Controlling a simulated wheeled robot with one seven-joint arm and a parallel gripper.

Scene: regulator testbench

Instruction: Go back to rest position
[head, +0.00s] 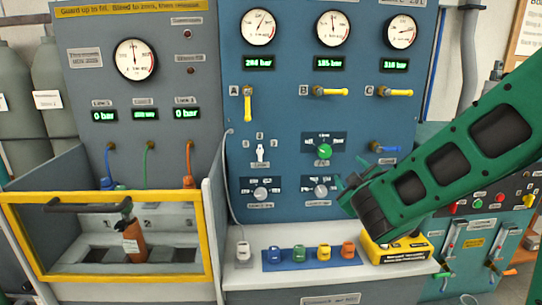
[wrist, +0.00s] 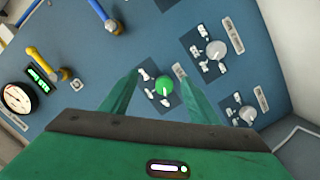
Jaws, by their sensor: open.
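My green arm reaches in from the right in the head view, and my gripper (head: 346,188) is in front of the blue panel (head: 285,105), below and right of the green knob (head: 323,151). In the wrist view my gripper (wrist: 158,73) has its two green fingers apart, with nothing held. The green knob (wrist: 165,86) shows between the fingers there. I cannot tell whether a fingertip touches the panel. My arm hides part of the panel's lower right.
A yellow-framed guard (head: 110,197) stands at the left around a bay with an orange regulator (head: 133,237). Several coloured caps stand on the shelf, left of a yellow-black box (head: 396,248). Handles A (head: 248,103), B (head: 330,92) and C (head: 395,93) project from the panel.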

